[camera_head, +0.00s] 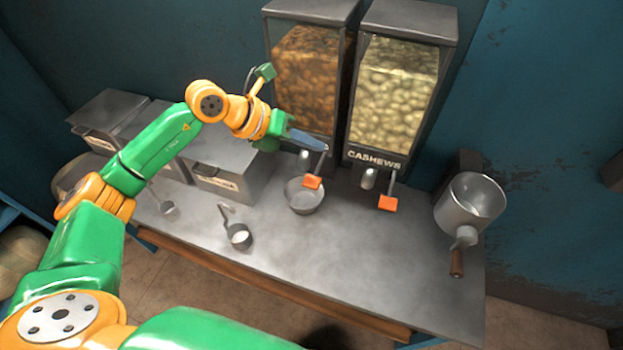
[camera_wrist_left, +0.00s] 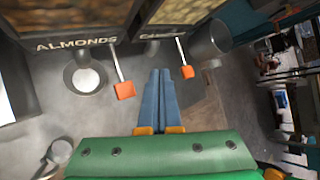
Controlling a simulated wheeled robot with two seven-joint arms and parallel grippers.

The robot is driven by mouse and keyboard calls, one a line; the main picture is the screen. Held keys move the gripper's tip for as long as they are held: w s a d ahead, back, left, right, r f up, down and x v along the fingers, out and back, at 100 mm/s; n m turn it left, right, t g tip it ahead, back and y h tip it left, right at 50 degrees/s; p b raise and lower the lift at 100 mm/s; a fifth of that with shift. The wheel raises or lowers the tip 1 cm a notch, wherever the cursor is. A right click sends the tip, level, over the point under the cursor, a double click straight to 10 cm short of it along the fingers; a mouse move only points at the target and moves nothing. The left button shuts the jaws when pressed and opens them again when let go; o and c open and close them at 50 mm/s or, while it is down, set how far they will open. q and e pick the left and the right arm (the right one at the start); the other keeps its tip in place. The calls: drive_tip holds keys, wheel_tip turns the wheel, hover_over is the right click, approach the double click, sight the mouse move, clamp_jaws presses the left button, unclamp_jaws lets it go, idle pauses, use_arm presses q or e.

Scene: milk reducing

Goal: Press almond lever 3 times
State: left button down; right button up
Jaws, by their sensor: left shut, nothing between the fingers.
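The almond dispenser (camera_head: 306,80) is a dark-framed clear box full of brown nuts. Its label shows in the left wrist view (camera_wrist_left: 76,43). Its orange-tipped lever (camera_head: 313,181) sticks out at the front and shows in the left wrist view (camera_wrist_left: 124,90). My left gripper (camera_head: 322,146) is shut and empty, with its blue fingers in front of the dispenser and just above the lever's orange tip in the head view. In the left wrist view the fingers (camera_wrist_left: 161,75) lie to the right of this lever, apparently apart from it. My right gripper is not in view.
A metal bowl (camera_head: 304,198) stands below the almond spout, with white contents in the left wrist view. The cashew dispenser (camera_head: 392,95) and its lever (camera_head: 388,203) are on the right. A metal pot (camera_head: 468,206), small scoop (camera_head: 239,236) and metal boxes (camera_head: 228,172) share the table.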

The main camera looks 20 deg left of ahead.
sight(311, 183)
use_arm(q)
drive_tip(key=shift+a+f+y, duration=0.1)
drive_tip(key=shift+a+y, duration=0.2)
drive_tip(key=shift+a, duration=0.2)
wheel_tip(311, 183, down, 9)
drive_tip(key=b, duration=0.7)
idle(1.6)
drive_tip(key=shift+f+b, duration=0.3)
drive_tip(key=shift+b, duration=0.15)
drive_tip(key=shift+f+b, duration=1.05)
drive_tip(key=shift+f, duration=0.25)
idle(1.0)
drive_tip(key=shift+r+p, duration=1.35)
drive_tip(key=shift+r, duration=0.35)
